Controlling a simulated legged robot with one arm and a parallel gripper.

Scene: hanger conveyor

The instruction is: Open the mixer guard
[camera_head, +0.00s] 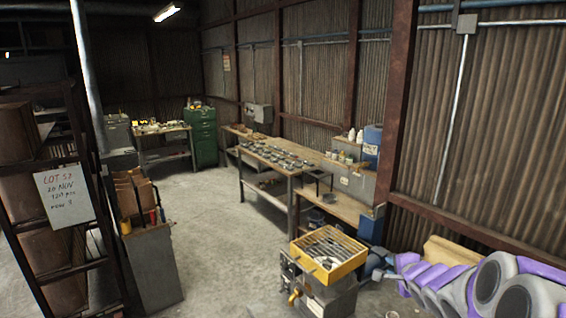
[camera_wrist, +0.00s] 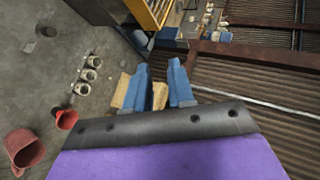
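The mixer guard (camera_head: 329,255) is a yellow frame with a barred grate. It lies flat and closed on top of the grey mixer body (camera_head: 325,297), low and right of centre in the head view. In the wrist view the yellow guard (camera_wrist: 150,10) shows only in part, cut off by the top edge. My gripper (camera_wrist: 158,68) has two blue fingers set apart with an empty gap between them. It is clear of the guard, on its right side in the head view, where my purple and grey arm reaches in from the lower right.
A long workbench (camera_head: 345,207) with several small parts runs along the corrugated wall behind the mixer. A tan block (camera_head: 447,250) lies behind my arm. In the wrist view, red buckets (camera_wrist: 24,149) and several pale cups stand on the floor. Open floor lies left of the mixer.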

